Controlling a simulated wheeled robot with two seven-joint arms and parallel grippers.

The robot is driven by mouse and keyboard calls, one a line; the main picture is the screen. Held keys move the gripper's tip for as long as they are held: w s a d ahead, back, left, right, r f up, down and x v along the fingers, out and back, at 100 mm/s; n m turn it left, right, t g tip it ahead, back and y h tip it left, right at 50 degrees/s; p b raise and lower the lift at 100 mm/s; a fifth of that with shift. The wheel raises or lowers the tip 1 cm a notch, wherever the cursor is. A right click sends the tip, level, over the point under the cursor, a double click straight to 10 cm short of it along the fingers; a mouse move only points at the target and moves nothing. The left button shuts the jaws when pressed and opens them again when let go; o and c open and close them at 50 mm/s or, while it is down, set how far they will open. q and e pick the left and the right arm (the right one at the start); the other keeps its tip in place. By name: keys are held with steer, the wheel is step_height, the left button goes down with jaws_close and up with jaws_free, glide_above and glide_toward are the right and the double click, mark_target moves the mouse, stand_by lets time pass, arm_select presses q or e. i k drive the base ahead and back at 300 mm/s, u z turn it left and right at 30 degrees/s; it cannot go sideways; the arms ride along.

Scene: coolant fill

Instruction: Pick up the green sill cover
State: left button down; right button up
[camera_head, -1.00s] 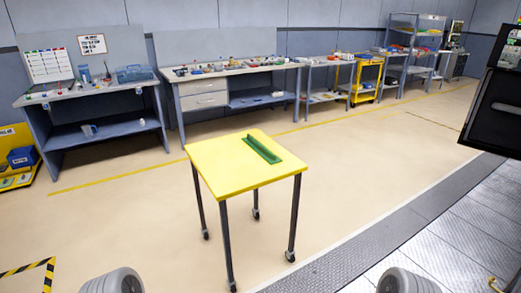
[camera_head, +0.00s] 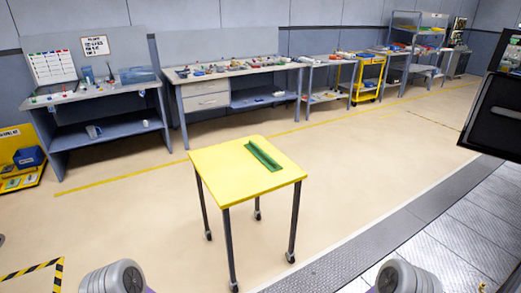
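The green sill cover (camera_head: 263,155) is a long, narrow green piece lying on top of the yellow wheeled table (camera_head: 225,168), toward its back right part. Nothing touches it but the table top. At the bottom edge of the head view, rounded grey parts of my two arms show, one at left and one at right. Both are well short of the table, and neither gripper's fingers can be seen.
Floor around the yellow table is clear. Workbenches (camera_head: 108,135) and (camera_head: 235,72) shelves line the back wall. A dark machine panel (camera_head: 497,110) juts in at the right. Grey metal floor plates (camera_head: 440,240) lie at lower right, and a black-yellow marking at lower left.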

mark_target(269, 162)
steer(key=u, duration=0.55)
steer(key=i, duration=1.25)
steer(key=u, duration=0.3)
